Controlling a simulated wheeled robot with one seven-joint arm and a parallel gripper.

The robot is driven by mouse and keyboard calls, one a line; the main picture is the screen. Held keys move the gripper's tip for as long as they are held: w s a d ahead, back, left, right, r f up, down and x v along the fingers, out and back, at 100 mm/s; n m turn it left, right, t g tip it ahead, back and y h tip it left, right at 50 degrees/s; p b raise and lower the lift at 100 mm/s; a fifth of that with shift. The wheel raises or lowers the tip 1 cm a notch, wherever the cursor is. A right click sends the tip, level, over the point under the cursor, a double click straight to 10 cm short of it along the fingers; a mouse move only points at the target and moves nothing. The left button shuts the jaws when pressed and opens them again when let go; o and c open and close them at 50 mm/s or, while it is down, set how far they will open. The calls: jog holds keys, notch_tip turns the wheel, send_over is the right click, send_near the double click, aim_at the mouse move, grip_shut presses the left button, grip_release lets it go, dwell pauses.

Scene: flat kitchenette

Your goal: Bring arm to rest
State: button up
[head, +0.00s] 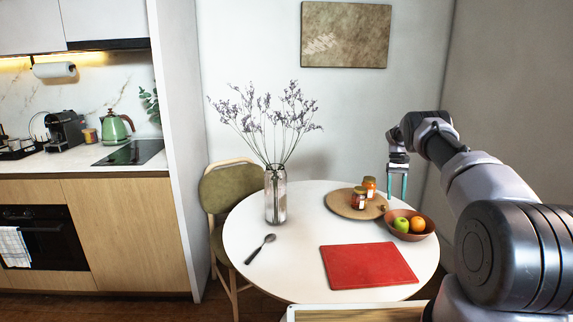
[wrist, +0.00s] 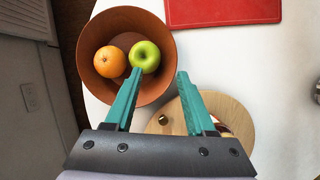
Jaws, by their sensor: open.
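My gripper (head: 397,186) is open and empty above the right side of the round white table (head: 300,283), pointing down. In the wrist view my gripper (wrist: 158,82) shows two teal fingers spread apart, with nothing between them. Below it is a brown bowl (head: 424,233) holding a green apple (head: 401,224) and an orange (head: 417,224). The bowl's rim (wrist: 165,45) also shows in the wrist view. My arm reaches in from the right of the head view.
A round wooden board (head: 338,204) holds two jars (head: 359,198). A red mat (head: 367,266) and a spoon (head: 260,248) lie on the table. A tall glass vase (head: 276,195) with dry stems stands left. A chair (head: 226,188) is behind. White tabletop is bare between the vase and mat.

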jog(key=s+a+r+t, duration=0.1)
jog(key=a+r, duration=0.1)
jog(key=r, duration=0.9)
jog(key=s+a+r+t, duration=0.2)
jog(key=r, duration=1)
jog(key=s+a+r+m+t, duration=0.1)
jog(key=s+a+r, duration=0.25)
jog(key=r, duration=0.35)
jog(key=s+a+r+t, duration=0.1)
jog(key=s+a+r, duration=0.1)
jog(key=s+r, duration=0.35)
jog(key=s+a+r+t, duration=0.25)
jog(key=s+r, duration=0.25)
jog(key=s, duration=0.3)
jog(key=s+a+r+t, duration=0.1)
jog(key=s+a+r, duration=0.25)
jog(key=s, duration=0.45)
jog(key=s+a+f+t, duration=0.1)
jog(key=s+a, duration=0.1)
jog(key=s, duration=0.7)
jog(key=s+a+f+m+t+y, duration=0.1)
jog(key=s+a+f+t, duration=0.1)
jog(key=s, duration=0.7)
jog(key=shift+m, duration=0.3)
